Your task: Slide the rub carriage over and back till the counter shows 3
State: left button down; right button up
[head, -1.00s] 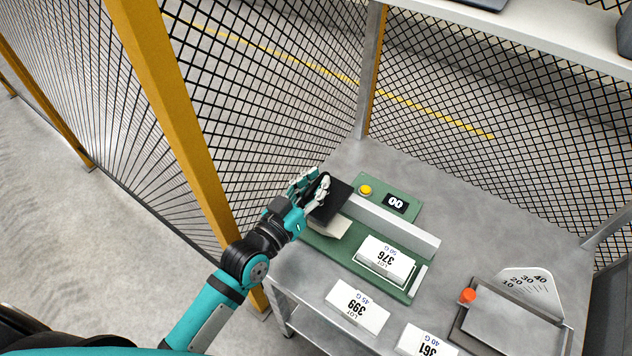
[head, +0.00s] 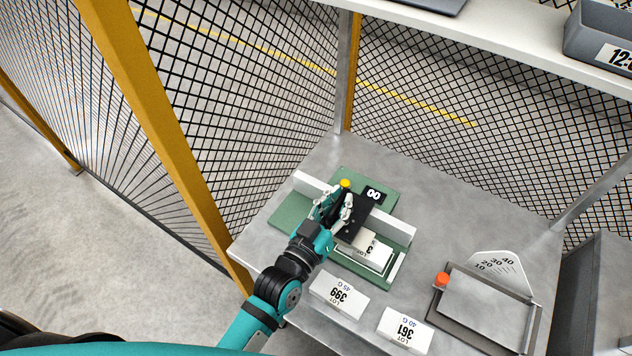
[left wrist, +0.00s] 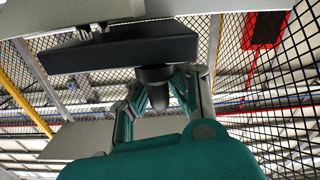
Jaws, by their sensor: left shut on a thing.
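The rub carriage (head: 359,219), a dark block with a pale slab under it, sits against the white rail (head: 401,229) on a green base (head: 289,213). My left gripper (head: 334,206) is shut on the carriage's handle. The left wrist view shows the black block (left wrist: 115,50) and a dark knob (left wrist: 156,86) between the fingers (left wrist: 168,92). The counter (head: 374,194) reads 00, with a yellow button (head: 345,184) beside it. The carriage and gripper partly hide a white lot card (head: 366,252) in its holder on the base. My right gripper is not in view.
White lot blocks 399 (head: 339,296) and 361 (head: 405,330) lie at the table's front. A dial scale (head: 500,268) and grey plate (head: 485,308) with an orange knob (head: 441,279) stand to the right. Mesh fencing with a yellow post (head: 165,130) is at the left.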

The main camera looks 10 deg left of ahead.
aim_at(356, 225)
pick_arm(q)
jog(key=d, duration=0.1)
jog(key=s+d, duration=0.1)
jog(key=d, duration=0.2)
jog(key=shift+s+d+p, duration=0.2)
jog(key=shift+s+p, duration=0.2)
jog(key=c, duration=1.3)
grip_release()
jog(key=shift+d, duration=0.15)
jog(key=shift+c, duration=0.2)
jog(key=shift+s+a+f, duration=0.25)
jog(key=shift+s, duration=0.1)
jog(key=v, duration=1.1)
jog(key=shift+s+r, duration=0.15)
jog(key=shift+r, duration=0.15)
